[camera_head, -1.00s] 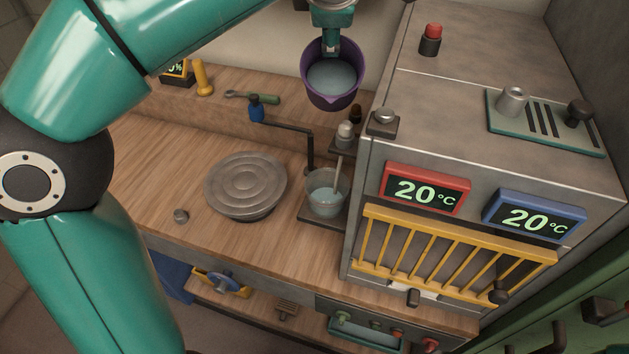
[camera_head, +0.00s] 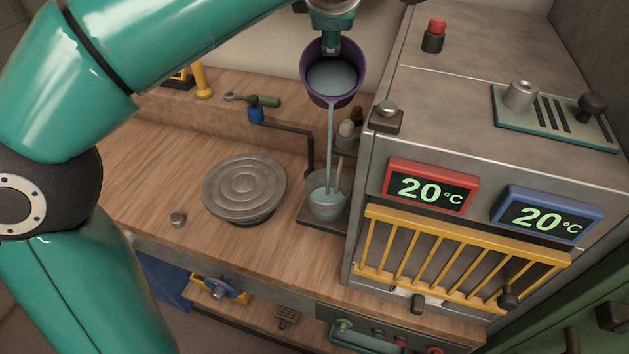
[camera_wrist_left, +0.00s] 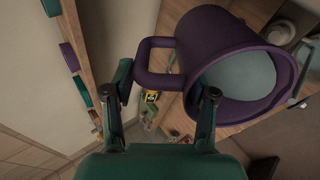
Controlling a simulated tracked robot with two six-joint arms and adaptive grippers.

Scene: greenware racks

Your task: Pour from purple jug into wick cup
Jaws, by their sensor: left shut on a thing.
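The purple jug (camera_head: 333,98) hangs high above the bench in the head view, tilted, with pale blue-grey liquid inside. A thin stream of liquid (camera_head: 331,140) runs from its lip down into the wick cup (camera_head: 327,200). The clear cup holds some liquid and a thin upright stick, and stands on a dark plate beside the oven. My left gripper (camera_head: 332,38) is shut on the jug's handle. In the left wrist view the jug (camera_wrist_left: 215,45) shows large, its handle between the fingers (camera_wrist_left: 165,92). My right gripper is not in view.
A round grey turntable wheel (camera_head: 244,186) stands left of the cup. A blue-topped bent arm (camera_head: 256,113) reaches behind it. The metal kiln (camera_head: 380,240) with two 20 °C displays stands close on the right. The bench left of the wheel is mostly clear.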

